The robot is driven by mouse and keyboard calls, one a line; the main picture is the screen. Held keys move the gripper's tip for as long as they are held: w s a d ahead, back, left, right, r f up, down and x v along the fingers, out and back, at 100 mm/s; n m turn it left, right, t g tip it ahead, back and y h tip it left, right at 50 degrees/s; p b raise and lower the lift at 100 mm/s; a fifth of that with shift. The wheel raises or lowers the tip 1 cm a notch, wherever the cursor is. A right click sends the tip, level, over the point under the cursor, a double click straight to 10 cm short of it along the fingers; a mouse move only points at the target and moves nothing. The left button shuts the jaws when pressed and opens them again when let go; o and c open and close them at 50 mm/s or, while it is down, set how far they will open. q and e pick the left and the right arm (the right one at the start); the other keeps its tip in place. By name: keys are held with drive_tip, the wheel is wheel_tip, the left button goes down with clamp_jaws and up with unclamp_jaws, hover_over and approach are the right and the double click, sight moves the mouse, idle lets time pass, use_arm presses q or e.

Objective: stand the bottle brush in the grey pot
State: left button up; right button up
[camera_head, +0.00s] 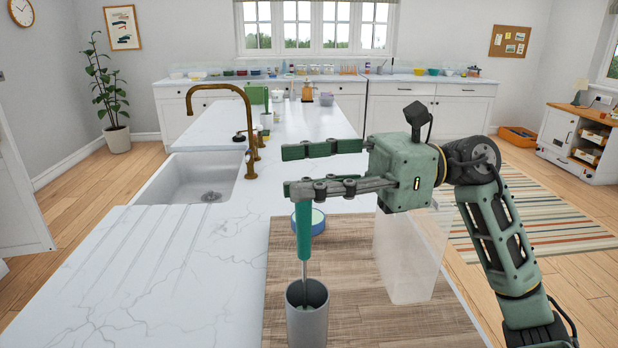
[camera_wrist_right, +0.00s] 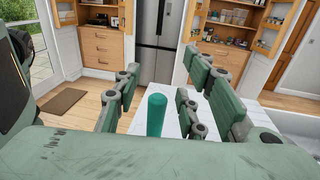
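The bottle brush (camera_head: 304,238) has a green handle and a thin metal shaft. It stands almost upright with its lower end inside the grey pot (camera_head: 308,325), which is on the wooden board. The brush's bottom end is hidden by the pot wall. My right gripper (camera_head: 290,170) is open just above the handle top, its fingers spread apart. In the right wrist view the green handle (camera_wrist_right: 157,115) shows between the spread fingers, with gaps on both sides. My left gripper is in no view.
A blue round container (camera_head: 318,224) stands behind the brush on the wooden board (camera_head: 400,325). A translucent box (camera_head: 408,262) is under the right gripper. A sink (camera_head: 200,178) with a brass tap (camera_head: 246,110) lies left. The marble counter at front left is clear.

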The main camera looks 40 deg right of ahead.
drive_tip(key=v, duration=1.2)
idle(0.9)
